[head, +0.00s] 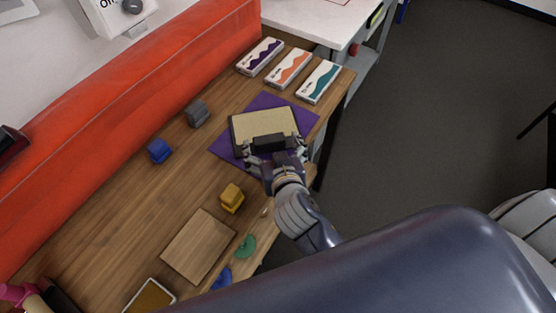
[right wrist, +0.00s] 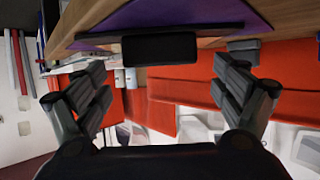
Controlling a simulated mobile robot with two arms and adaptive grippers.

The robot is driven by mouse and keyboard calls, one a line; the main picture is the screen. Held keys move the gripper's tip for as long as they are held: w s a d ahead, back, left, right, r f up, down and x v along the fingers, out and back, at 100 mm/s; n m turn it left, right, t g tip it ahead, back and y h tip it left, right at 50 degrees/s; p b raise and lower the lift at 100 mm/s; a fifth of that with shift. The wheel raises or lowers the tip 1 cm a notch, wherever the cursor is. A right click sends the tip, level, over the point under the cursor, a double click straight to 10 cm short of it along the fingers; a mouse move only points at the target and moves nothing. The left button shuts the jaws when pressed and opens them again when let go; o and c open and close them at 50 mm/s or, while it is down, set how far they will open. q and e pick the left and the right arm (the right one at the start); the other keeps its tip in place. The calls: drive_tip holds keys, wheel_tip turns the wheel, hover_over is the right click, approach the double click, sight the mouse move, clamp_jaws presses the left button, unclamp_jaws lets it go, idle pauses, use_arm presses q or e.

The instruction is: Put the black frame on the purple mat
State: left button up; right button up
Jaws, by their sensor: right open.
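The black frame (head: 233,133), with a beige panel inside it, lies on the purple mat (head: 309,121) on the wooden table. The mat shows around its edges. A black block-shaped handle stands at the frame's near side and also shows in the right wrist view (right wrist: 160,48). My right gripper (head: 273,154) is at this near side, its fingers spread apart either side of the handle. In the right wrist view the open fingers (right wrist: 160,88) have a clear gap between them, and the handle lies beyond their tips. My left gripper is not in view.
Three white boxes (head: 288,68) lie behind the mat. A grey block (head: 197,113), a blue block (head: 159,151) and a yellow block (head: 231,198) stand on the table. A wooden board (head: 199,246) lies nearer. An orange-red padded barrier (head: 120,95) runs along the left.

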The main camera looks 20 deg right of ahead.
drive_tip(key=b+v, duration=0.1)
drive_tip(key=v, duration=0.7)
drive_tip(key=shift+s, duration=0.2)
